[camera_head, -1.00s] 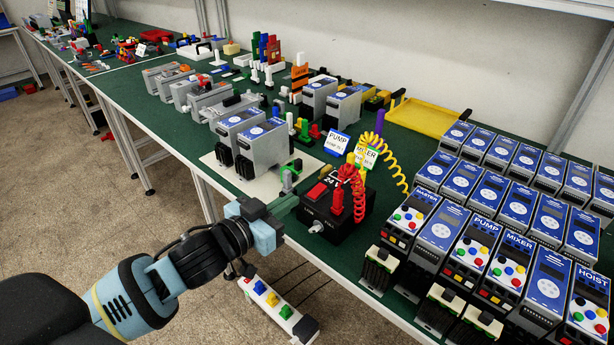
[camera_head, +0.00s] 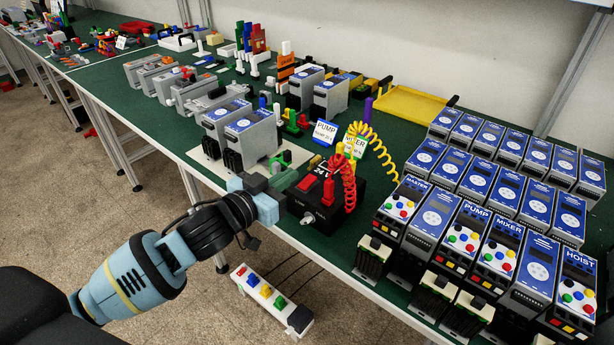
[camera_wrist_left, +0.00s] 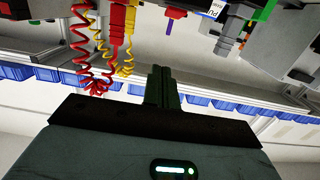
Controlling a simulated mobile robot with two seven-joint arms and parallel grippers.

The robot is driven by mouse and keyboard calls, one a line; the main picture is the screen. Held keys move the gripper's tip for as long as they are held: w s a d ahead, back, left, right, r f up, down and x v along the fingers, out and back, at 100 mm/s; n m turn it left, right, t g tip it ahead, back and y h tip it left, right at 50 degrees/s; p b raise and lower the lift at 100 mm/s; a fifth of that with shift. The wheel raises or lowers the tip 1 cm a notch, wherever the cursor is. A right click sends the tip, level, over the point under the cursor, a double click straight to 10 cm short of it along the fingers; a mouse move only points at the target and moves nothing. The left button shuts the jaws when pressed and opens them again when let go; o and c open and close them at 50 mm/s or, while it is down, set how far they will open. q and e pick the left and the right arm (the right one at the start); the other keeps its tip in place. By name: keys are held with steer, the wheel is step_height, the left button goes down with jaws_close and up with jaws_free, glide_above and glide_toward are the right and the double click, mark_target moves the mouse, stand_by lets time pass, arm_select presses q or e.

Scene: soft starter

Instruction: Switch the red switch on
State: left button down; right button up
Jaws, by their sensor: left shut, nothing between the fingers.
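The red switch (camera_head: 306,183) is a small red rocker on top of the black 24 V box (camera_head: 322,216), near the front edge of the bench. My left gripper (camera_head: 286,180) is shut and empty, just left of the red switch; I cannot tell whether it touches it. In the left wrist view the closed dark fingers (camera_wrist_left: 163,87) point up the picture, and the red switch cannot be made out. Red plugs with a red coiled cord (camera_head: 349,182) stand on the box, right of the switch. They also show in the wrist view (camera_wrist_left: 118,28). My right gripper is not in view.
Grey drive units (camera_head: 250,137) stand behind my left gripper. PUMP and MIXER tags (camera_head: 325,132) stand behind the box, and a yellow coiled cord (camera_head: 372,133) rises there. Rows of blue-faced units (camera_head: 432,222) fill the right. A power strip (camera_head: 272,297) hangs below the bench edge.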

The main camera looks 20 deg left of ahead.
arm_select(q)
glide_above(308, 184)
steer(key=s, duration=0.1)
steer(key=shift+a+f, duration=0.15)
steer(key=shift+a, duration=0.05)
steer(key=f, duration=0.2)
steer(key=shift+w+d+f, duration=0.15)
steer(key=shift+w+f, duration=0.25)
steer(key=shift+f, duration=0.65)
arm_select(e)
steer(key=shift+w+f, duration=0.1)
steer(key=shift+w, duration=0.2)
